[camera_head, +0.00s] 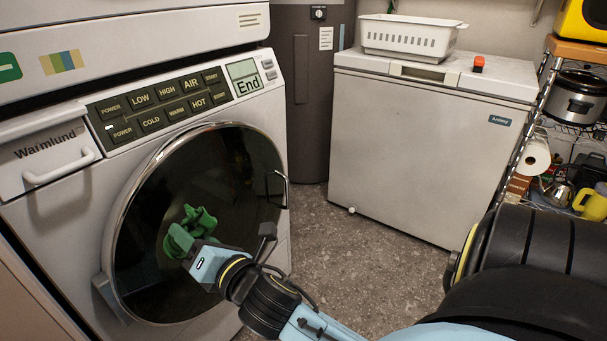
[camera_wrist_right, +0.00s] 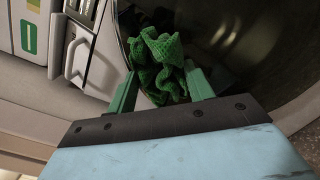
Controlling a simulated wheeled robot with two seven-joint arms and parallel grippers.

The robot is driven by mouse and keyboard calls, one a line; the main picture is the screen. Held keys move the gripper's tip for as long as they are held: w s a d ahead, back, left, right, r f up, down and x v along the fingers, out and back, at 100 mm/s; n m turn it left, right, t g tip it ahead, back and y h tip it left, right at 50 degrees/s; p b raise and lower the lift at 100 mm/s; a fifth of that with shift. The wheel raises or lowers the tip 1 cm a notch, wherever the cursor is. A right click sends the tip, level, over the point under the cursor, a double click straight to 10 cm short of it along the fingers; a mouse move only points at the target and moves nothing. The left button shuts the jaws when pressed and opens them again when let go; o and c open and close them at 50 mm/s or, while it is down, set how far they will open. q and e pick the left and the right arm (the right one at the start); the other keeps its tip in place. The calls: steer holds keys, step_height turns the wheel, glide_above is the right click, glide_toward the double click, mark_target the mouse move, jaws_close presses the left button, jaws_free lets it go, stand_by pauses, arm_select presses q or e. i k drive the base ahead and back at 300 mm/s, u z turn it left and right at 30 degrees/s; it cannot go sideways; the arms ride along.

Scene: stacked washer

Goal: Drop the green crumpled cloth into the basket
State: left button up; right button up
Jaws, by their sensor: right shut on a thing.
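The green crumpled cloth (camera_head: 192,229) is in front of the dark round window of the washer. My right gripper (camera_head: 188,247) is shut on it. In the right wrist view the cloth (camera_wrist_right: 158,65) is bunched up between and beyond the two green fingers of the gripper (camera_wrist_right: 160,90). A white basket (camera_head: 408,40) with slotted sides stands on top of the white chest freezer at the back, well away from the gripper. Its inside is mostly hidden from this angle. My left gripper is not in view.
The washer (camera_head: 60,190) fills the left, its panel showing "End"; a handle (camera_head: 277,188) is at the window's right edge. The freezer (camera_head: 425,150) has an orange-red item (camera_head: 478,64) on its lid. A wire shelf (camera_head: 575,125) stands right. Grey floor (camera_head: 375,240) between is clear.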

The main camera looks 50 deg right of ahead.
mark_target(395, 54)
steer(key=z, duration=2.25)
